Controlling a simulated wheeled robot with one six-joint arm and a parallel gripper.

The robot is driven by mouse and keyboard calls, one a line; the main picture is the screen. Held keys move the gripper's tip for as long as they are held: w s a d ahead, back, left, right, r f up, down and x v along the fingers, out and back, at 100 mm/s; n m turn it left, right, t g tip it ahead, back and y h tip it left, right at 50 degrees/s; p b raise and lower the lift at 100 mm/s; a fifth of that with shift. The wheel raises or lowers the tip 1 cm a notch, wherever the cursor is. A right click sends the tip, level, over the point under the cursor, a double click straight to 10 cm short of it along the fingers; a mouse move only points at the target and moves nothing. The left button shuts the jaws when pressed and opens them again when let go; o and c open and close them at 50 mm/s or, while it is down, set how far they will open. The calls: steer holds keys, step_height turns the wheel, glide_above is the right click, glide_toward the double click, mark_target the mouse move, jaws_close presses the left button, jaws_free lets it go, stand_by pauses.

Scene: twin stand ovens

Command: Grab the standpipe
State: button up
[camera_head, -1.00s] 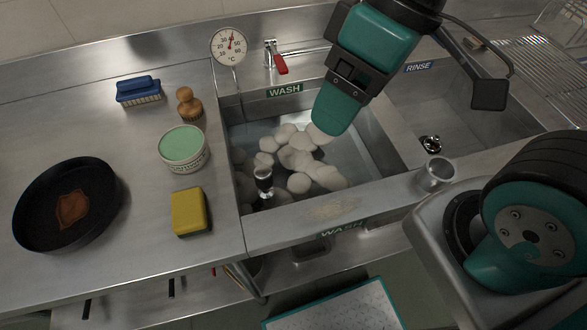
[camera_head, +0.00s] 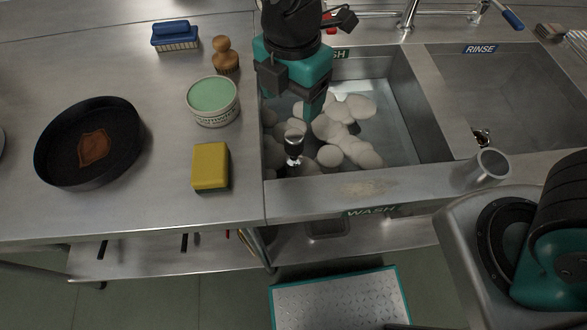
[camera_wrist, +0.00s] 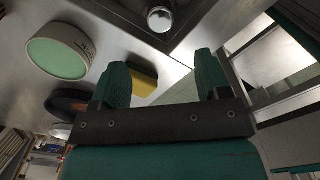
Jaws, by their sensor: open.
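The standpipe (camera_head: 293,148) is a short dark upright tube with a shiny silver top, near the front left of the wash sink (camera_head: 410,120). Its lower part is hidden by suds and water. My gripper (camera_head: 314,105) points down over the wash sink, behind and slightly right of the standpipe in the head view. In the wrist view my gripper (camera_wrist: 162,75) has its two teal fingers spread apart with nothing between them. The standpipe's round silver top (camera_wrist: 160,18) shows there at the upper edge, beyond the fingertips.
White suds (camera_head: 345,130) fill the wash sink's middle. On the left counter are a green-topped tub (camera_head: 213,100), yellow sponge (camera_head: 210,166), wooden brush (camera_head: 225,55), blue brush (camera_head: 175,36) and black pan (camera_head: 90,142).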

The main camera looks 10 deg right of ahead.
mark_target(294, 135)
step_height(294, 135, down, 8)
steer(key=shift+r, duration=0.25)
steer(key=shift+d+f+p, duration=0.15)
steer(key=shift+f+p, duration=0.6)
steer(key=shift+f, duration=1.95)
steer(key=shift+c, duration=0.2)
jaws_close()
steer(key=shift+w+r, duration=0.1)
